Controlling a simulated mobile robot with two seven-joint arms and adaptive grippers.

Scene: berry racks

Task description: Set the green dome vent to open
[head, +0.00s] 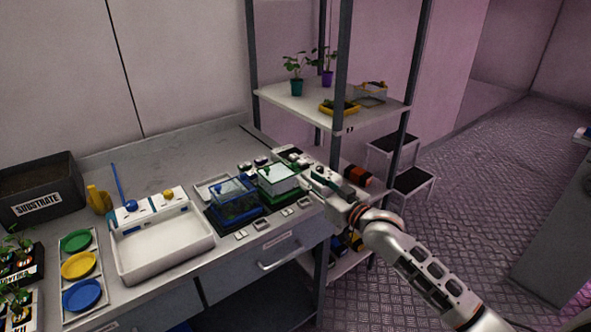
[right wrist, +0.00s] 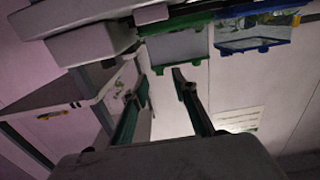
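The green dome (head: 278,179), a clear box with a green rim and pale lid, stands on the bench right of the blue dome (head: 235,198). A small green part shows on its lid; I cannot tell the vent's setting. My right gripper (head: 308,168) is just right of the green dome, near its upper edge. In the right wrist view its two fingers (right wrist: 158,85) are apart with nothing between them. The green dome (right wrist: 178,48) shows beyond the fingertips, with the blue dome (right wrist: 253,35) beside it. My left gripper is not in view.
A shelf rack (head: 343,110) with plants stands behind and right of the domes, its post close to my right arm. A white sink-like tray (head: 165,250) is left of the domes. Colored dishes (head: 80,265) and a substrate bin (head: 40,190) are farther left.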

